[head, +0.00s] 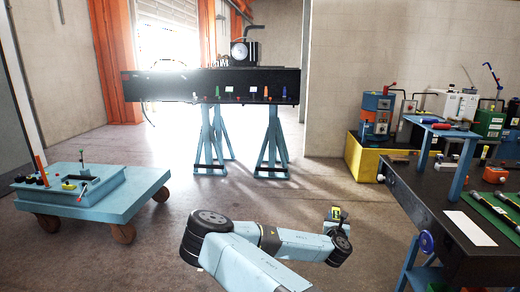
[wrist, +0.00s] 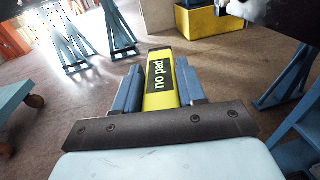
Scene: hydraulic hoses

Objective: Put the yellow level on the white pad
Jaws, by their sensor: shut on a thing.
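The yellow level (wrist: 158,98) is between the two blue fingers of my gripper (wrist: 160,88) in the wrist view. It has a black label reading "no pad". My gripper is shut on it and holds it in the air above the floor. In the head view the level (head: 336,213) shows small at the end of my arm, left of the black workbench. The white pad (head: 470,228) lies flat and bare on the bench top, to the right of my gripper and apart from it.
The black bench (head: 425,200) carries a blue raised stand (head: 440,128) and a green mat (head: 497,215) with dark cylinders beside the pad. A blue cart (head: 100,205) stands at left. A black beam on blue trestles (head: 272,140) stands behind. Open floor lies between.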

